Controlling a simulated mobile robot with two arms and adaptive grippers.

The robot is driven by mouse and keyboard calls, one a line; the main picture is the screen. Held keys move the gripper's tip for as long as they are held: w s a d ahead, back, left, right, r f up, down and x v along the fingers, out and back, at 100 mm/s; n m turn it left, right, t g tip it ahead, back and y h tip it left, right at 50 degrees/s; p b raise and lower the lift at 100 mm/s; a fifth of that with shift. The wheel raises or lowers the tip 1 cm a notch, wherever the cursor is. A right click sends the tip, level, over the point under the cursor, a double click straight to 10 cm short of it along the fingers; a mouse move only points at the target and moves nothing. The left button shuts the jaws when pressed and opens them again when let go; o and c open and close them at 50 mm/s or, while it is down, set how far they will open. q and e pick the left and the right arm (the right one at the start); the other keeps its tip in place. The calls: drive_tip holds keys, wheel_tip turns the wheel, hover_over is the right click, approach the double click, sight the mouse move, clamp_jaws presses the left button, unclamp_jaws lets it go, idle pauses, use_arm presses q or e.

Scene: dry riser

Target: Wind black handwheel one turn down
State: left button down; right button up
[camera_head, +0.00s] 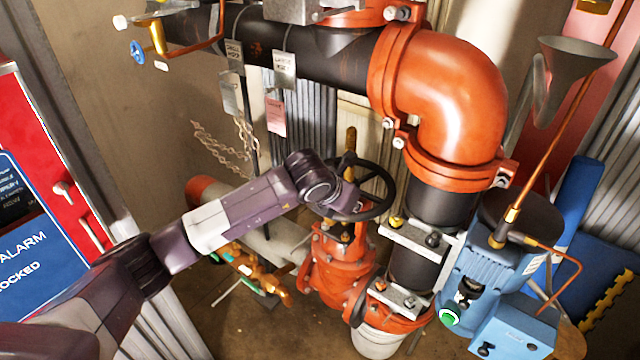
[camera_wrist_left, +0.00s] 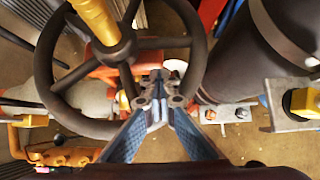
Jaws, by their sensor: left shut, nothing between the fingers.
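The black handwheel (camera_head: 384,178) sits on top of the red valve (camera_head: 340,262), with a yellow-brown stem (camera_head: 351,140) rising through its hub. In the left wrist view the handwheel (camera_wrist_left: 44,72) fills the left and middle. My left gripper (camera_wrist_left: 157,98) is shut and empty. Its fingertips lie over the wheel's lower right part, near the rim and a spoke; I cannot tell whether they touch it. In the head view my left arm reaches in from the left, and the gripper (camera_head: 346,203) overlaps the wheel's near left side. My right gripper is not in view.
A thick red and black pipe (camera_head: 455,95) stands close right of the wheel. A blue pump (camera_head: 490,265) is farther right. Hanging tags (camera_head: 284,70) and a chain (camera_head: 225,150) are behind. A red alarm panel (camera_head: 45,150) stands at left. Some floor is bare below the arm.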

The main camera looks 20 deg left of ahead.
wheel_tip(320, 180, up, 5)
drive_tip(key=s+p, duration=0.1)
drive_tip(key=p, duration=0.5)
use_arm(q)
drive_tip(key=w+a+f+b, duration=0.2)
drive_tip(key=w+a+b, duration=0.15)
drive_tip(key=a, duration=0.85)
drive_tip(key=w+r+b, duration=0.2)
drive_tip(key=w+r, duration=0.2)
drive_tip(key=r, duration=0.2)
drive_tip(key=shift+a+r, duration=0.35)
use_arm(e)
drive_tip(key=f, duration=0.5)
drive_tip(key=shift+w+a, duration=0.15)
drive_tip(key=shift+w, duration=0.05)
use_arm(q)
drive_tip(key=shift+w+d, duration=0.1)
